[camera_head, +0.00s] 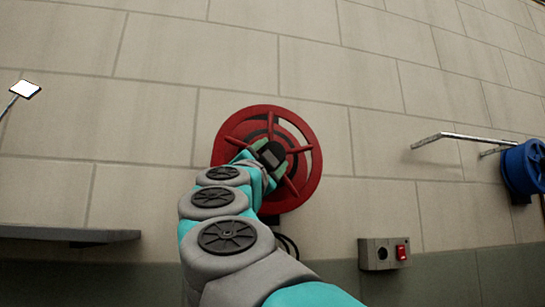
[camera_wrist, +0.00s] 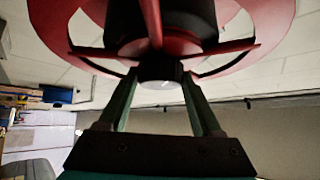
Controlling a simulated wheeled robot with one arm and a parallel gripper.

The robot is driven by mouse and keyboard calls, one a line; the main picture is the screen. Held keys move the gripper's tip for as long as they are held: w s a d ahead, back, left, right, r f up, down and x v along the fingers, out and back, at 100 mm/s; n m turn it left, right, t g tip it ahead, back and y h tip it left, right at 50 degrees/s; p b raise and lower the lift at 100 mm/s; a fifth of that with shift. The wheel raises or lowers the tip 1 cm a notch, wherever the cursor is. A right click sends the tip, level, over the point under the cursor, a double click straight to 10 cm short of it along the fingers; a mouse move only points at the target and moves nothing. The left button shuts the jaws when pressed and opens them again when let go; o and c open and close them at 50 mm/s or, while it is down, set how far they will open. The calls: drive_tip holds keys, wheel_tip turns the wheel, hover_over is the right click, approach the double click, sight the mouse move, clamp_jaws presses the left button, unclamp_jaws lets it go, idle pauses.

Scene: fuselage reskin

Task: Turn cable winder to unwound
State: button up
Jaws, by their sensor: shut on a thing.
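The cable winder (camera_head: 313,165) is a red spoked wheel mounted on the wall, in the middle of the head view. My arm reaches up to it and hides its lower left part. In the wrist view the winder's red rim (camera_wrist: 278,45), spokes and dark round hub (camera_wrist: 160,72) fill the top. My gripper (camera_wrist: 160,86) has one green finger on each side of the hub, among the spokes, and is shut on the winder. The cable cannot be made out clearly on the drum.
A blue reel (camera_head: 524,168) with a metal bar (camera_head: 465,138) sticks out at the right. A box with a red switch (camera_head: 401,252) is low on the wall. A grey shelf (camera_head: 65,234) is at the lower left, and a small lamp (camera_head: 25,89) at the upper left.

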drive_tip(key=shift+a+r+m+g+h, duration=0.15)
drive_tip(key=shift+m+g+h, duration=0.55)
drive_tip(key=shift+m+g, duration=0.85)
drive_tip(key=shift+m, duration=0.85)
drive_tip(key=o, duration=1.4)
drive_tip(key=shift+b+v, duration=0.7)
drive_tip(key=shift+v, duration=3.2)
